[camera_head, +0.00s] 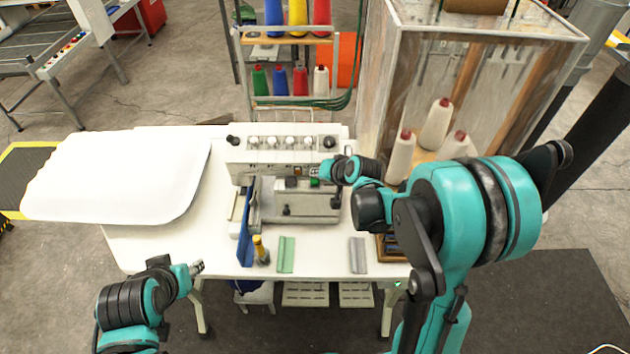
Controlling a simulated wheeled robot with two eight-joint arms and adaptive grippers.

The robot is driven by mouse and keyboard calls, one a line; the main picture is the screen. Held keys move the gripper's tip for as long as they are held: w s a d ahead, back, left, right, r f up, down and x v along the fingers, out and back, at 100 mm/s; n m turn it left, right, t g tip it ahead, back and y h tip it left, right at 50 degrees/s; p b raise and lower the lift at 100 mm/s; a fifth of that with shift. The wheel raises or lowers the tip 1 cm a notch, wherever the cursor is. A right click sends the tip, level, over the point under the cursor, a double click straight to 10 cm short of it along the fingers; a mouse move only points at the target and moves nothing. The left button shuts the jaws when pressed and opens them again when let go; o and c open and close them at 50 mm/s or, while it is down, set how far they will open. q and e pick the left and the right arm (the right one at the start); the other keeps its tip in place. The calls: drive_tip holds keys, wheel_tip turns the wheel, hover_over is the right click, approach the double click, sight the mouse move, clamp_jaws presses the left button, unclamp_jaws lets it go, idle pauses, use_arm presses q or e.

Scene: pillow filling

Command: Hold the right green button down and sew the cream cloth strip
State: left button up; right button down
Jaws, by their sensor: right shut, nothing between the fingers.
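The sewing machine (280,155) stands on the white table, with knobs along its top. A small green button (315,182) shows on its front, just below my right gripper (329,176). That gripper is shut and empty, at the machine's right front; I cannot tell whether it touches the button. I cannot clearly make out a separate cream strip at the machine. My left gripper (198,267) is low at the table's front left edge, away from the machine; its fingers are too small to read.
A blue upright plate (246,225) and a small yellow-topped bottle (260,250) stand left of the machine's front. Green (286,255) and grey (358,255) strips lie at the front edge. A clear-walled cabinet with thread cones (436,125) stands right; a spool rack (290,38) stands behind.

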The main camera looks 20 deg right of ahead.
sight(317, 182)
drive_tip(key=shift+f, duration=0.3)
drive_tip(key=shift+f+b, duration=0.5)
drive_tip(key=shift+b, duration=0.2)
idle(0.4)
drive_tip(key=shift+r, duration=0.15)
idle(3.0)
drive_tip(key=shift+r+p, duration=0.65)
drive_tip(key=shift+r, duration=0.15)
drive_tip(key=shift+r+p, duration=1.8)
drive_tip(key=shift+r, duration=0.75)
